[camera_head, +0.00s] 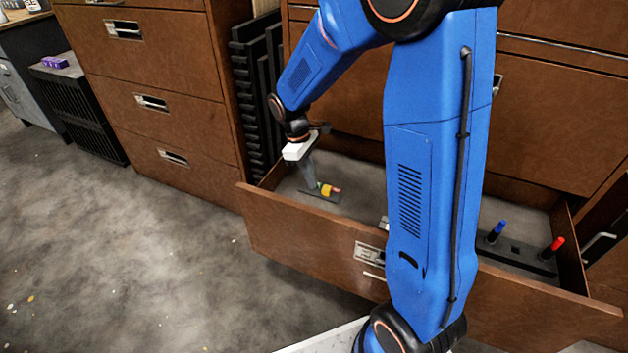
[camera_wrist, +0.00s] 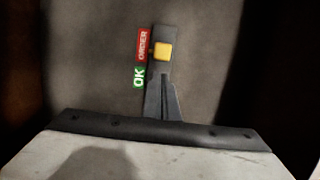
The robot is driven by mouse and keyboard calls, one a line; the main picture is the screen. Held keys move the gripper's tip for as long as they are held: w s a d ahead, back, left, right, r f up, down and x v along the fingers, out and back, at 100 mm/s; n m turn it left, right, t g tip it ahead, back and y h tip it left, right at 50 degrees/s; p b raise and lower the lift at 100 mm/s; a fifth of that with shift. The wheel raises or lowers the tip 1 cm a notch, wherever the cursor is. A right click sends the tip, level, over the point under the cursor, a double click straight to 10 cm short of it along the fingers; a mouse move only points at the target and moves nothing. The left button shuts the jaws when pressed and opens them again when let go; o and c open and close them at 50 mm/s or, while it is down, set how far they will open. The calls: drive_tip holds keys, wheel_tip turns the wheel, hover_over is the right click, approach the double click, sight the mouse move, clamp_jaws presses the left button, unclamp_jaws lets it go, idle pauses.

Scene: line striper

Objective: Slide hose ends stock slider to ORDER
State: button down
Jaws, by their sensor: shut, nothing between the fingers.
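The stock slider is a dark track with a yellow knob (camera_wrist: 163,52), lying in the open drawer. In the wrist view the knob is beside the red ORDER label (camera_wrist: 143,44), and the green OK label (camera_wrist: 139,77) is lower, level with bare track. The yellow knob also shows in the head view (camera_head: 326,190). My gripper (camera_wrist: 164,77) is shut and empty, its fingertips over the track on the OK side of the knob. In the head view my gripper (camera_head: 311,185) points down at the slider. I cannot tell whether the tips touch the knob.
The open drawer (camera_head: 310,233) has walls around the slider. At its right end a dark holder (camera_head: 518,255) carries a blue-topped piece (camera_head: 497,230) and a red-topped piece (camera_head: 554,247). A brown cabinet (camera_head: 150,75) stands left. The floor at left is clear.

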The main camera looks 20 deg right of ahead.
drive_tip(key=shift+w+a+r, duration=0.35)
drive_tip(key=shift+w+a, duration=0.15)
drive_tip(key=shift+w, duration=0.05)
drive_tip(key=shift+w+a+r, duration=0.3)
drive_tip(key=shift+w+a, duration=0.15)
drive_tip(key=shift+w, duration=0.05)
drive_tip(key=v, duration=0.8)
drive_tip(key=shift+r, duration=0.35)
drive_tip(key=shift+s, duration=0.1)
drive_tip(key=s+d+r+m+t+y, duration=0.1)
drive_tip(key=s+d+r+m+t, duration=0.1)
drive_tip(key=s+r, duration=0.35)
drive_tip(key=s+d+r+m+t, duration=0.1)
drive_tip(key=s+d+r+m, duration=0.15)
drive_tip(key=s, duration=0.65)
drive_tip(key=s+d+m+t+y, duration=0.1)
drive_tip(key=s+d+m+t, duration=0.1)
drive_tip(key=s, duration=1.2)
drive_tip(key=shift+s+d+m+t, duration=0.2)
drive_tip(key=shift+s+m+t, duration=0.15)
drive_tip(key=shift+m+t, duration=0.75)
